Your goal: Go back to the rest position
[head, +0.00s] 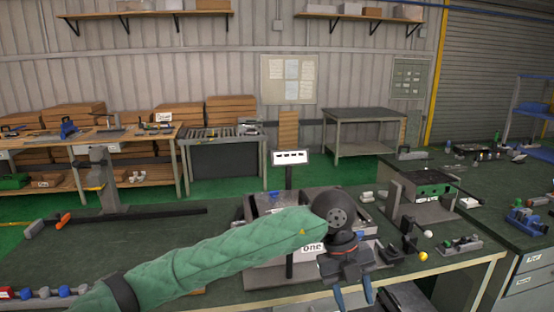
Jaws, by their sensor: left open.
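My left arm in its green sleeve reaches from the lower left to the middle of the head view. My left gripper (353,296) hangs at its end, pointing down near the front edge of the dark green workbench (130,245). Its blue fingers are apart, and I see nothing between them. The arm covers part of a grey metal fixture (262,205) with a label reading "one". My right gripper is not in view.
Small parts (458,244) and a yellow knob (423,257) lie near the front edge. A white sign (290,157) stands behind the fixture. The left-middle bench is mostly clear.

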